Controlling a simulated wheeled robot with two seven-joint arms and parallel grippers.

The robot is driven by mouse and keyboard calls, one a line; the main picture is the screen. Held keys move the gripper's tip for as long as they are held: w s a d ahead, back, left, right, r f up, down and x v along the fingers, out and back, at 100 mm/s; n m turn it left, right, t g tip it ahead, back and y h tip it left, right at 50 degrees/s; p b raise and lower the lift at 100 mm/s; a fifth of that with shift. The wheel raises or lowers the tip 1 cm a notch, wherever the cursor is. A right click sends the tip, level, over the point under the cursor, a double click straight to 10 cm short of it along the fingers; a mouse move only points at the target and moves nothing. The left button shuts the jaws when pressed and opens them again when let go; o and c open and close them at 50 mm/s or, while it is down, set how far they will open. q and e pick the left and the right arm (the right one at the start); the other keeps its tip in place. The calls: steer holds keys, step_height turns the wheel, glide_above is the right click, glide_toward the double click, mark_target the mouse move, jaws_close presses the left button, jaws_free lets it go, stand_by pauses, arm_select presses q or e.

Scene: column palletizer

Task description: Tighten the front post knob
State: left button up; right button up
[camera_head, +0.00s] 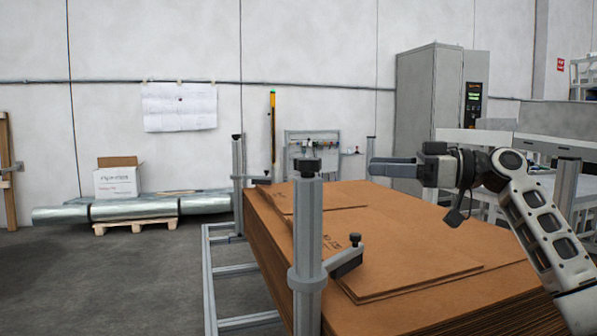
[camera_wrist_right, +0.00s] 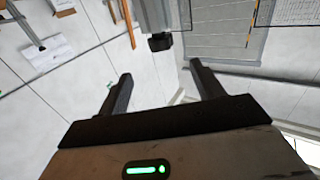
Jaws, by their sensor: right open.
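The front post (camera_head: 307,235) is a grey upright column with a black knob (camera_head: 307,167) on its top. A side bracket (camera_head: 346,261) on the post carries a smaller black knob (camera_head: 355,240). My right gripper (camera_head: 378,167) points left, above the cardboard stack and right of the post top, apart from it. In the right wrist view its two fingers (camera_wrist_right: 160,72) are spread with nothing between them. A black block that looks like the post's top knob (camera_wrist_right: 160,42) shows beyond the fingertips there. My left gripper is out of view.
A tall stack of brown cardboard sheets (camera_head: 425,250) fills the space behind and right of the post. Another post (camera_head: 238,165) stands at its far left corner. A grey floor frame (camera_head: 222,270) lies left of the stack.

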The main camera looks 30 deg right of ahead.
mark_target(308, 158)
steer(key=p+x, duration=0.4)
steer(key=x, duration=1)
steer(key=shift+s+r, duration=0.1)
steer(key=shift+w+a, duration=0.2)
steer(key=shift+a, duration=0.05)
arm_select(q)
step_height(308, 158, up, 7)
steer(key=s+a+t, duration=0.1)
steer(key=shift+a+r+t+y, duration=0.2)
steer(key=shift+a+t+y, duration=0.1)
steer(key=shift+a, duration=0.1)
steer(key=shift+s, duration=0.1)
arm_select(e)
steer(key=c, duration=1)
